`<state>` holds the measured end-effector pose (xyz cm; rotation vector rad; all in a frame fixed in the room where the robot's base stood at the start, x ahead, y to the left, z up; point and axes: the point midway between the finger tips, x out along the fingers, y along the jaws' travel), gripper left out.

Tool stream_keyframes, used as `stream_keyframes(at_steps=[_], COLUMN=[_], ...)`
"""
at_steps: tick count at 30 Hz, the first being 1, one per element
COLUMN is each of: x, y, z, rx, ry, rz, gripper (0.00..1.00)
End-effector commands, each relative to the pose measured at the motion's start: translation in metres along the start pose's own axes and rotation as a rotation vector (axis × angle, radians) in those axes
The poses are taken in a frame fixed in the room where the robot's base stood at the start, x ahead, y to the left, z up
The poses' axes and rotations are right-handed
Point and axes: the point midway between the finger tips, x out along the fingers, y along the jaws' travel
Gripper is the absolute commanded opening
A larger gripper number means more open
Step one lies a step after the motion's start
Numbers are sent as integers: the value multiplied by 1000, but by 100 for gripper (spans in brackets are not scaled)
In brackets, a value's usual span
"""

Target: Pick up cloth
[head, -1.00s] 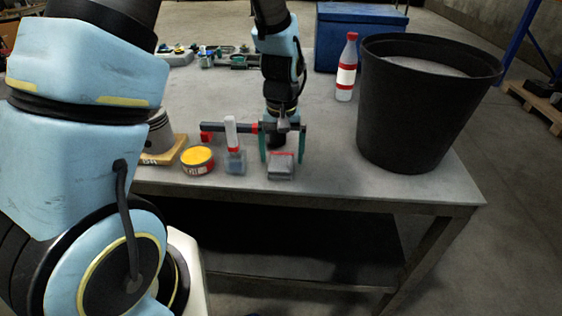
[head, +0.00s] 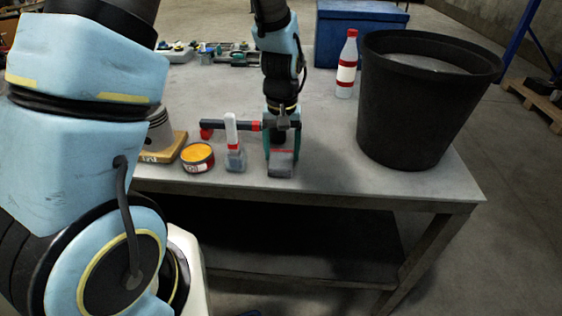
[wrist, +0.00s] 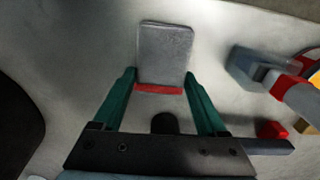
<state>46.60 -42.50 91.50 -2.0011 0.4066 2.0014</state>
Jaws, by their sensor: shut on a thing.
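The cloth (head: 281,163) is a small grey folded pad with a red edge, near the front edge of the table. It also shows in the wrist view (wrist: 165,52), with the red edge towards my gripper. My gripper (head: 281,152) is shut on the cloth, with a green finger on each side of it. In the wrist view the fingertips (wrist: 160,78) stand at the cloth's left and right sides near its red edge. I cannot tell whether the cloth touches the table.
Left of the cloth stand a bottle with a white and red top (head: 234,150) and a yellow-topped tin (head: 197,157). A black bucket (head: 410,120) and a red-capped bottle (head: 346,70) stand to the right. A blue box (head: 350,35) is behind.

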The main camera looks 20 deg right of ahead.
Motion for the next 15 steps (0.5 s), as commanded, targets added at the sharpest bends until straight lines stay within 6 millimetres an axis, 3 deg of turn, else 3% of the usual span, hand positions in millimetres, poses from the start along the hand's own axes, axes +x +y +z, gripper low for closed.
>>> stream_keyframes(at_steps=[8, 15], x=[-6, -45], y=[0, 1], z=[-1, -1], rx=[0, 0], ry=[3, 6], rz=[1, 2], gripper=[20, 20])
